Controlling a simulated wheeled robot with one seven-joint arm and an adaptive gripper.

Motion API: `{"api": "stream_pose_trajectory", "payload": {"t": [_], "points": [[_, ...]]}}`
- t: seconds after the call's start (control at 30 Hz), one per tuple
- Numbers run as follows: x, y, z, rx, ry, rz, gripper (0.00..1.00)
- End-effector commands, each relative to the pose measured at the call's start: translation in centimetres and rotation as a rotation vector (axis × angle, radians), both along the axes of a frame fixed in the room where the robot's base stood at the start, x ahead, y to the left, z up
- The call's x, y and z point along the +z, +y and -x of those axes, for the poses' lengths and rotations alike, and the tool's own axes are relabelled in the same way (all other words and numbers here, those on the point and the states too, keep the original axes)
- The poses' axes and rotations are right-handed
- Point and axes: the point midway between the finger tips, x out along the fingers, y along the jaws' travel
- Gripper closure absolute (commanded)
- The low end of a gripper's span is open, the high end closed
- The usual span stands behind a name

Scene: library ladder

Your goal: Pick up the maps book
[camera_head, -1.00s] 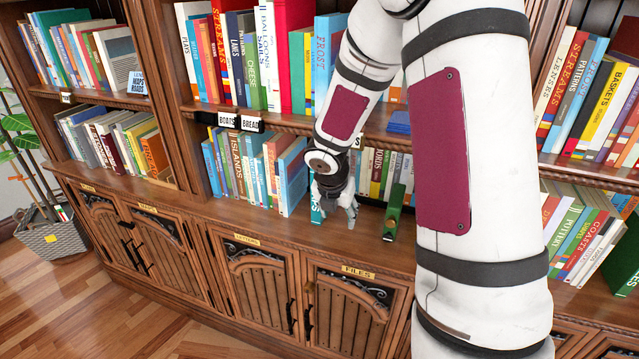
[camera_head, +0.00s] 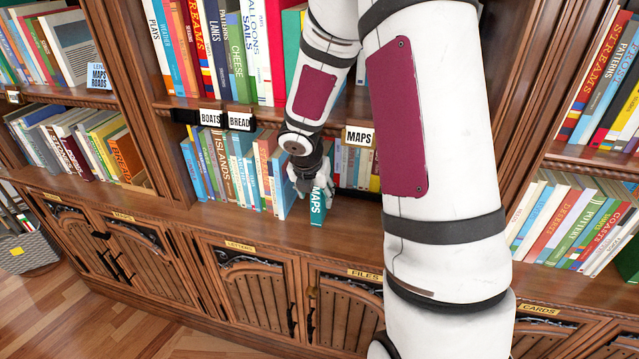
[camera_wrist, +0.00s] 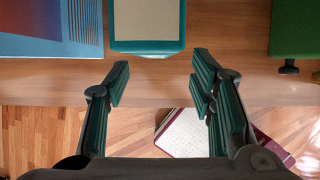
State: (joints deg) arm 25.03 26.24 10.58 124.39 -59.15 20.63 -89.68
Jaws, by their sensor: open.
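The maps book (camera_head: 318,205) is teal, with MAPS in white on its spine. It stands upright near the front edge of the lower shelf, below the MAPS label (camera_head: 359,137). In the wrist view the teal book (camera_wrist: 147,46) shows from above, with cream page edges, just beyond my fingertips. My gripper (camera_wrist: 160,85) is open and empty, its fingers apart and roughly in line with the book's two sides, the book a little nearer the left finger. In the head view my gripper (camera_head: 308,183) is at the top of the book and hides part of it.
A blue book (camera_wrist: 45,30) stands left of the maps book, with a gap between. A green object (camera_wrist: 293,28) with a dark knob is to the right. A row of books (camera_head: 235,175) fills the shelf's left. Bare shelf lies in front.

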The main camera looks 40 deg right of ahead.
Motion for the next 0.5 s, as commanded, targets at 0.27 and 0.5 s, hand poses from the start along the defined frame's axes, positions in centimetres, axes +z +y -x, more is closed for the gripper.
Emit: {"api": "stream_pose_trajectory", "payload": {"t": [0.27,0.5], "points": [[-3.2,-0.9,-1.4,0.001,0.003,0.0,0.5],[-5.3,-1.6,-2.0,0.001,0.001,-0.001,0.5]]}}
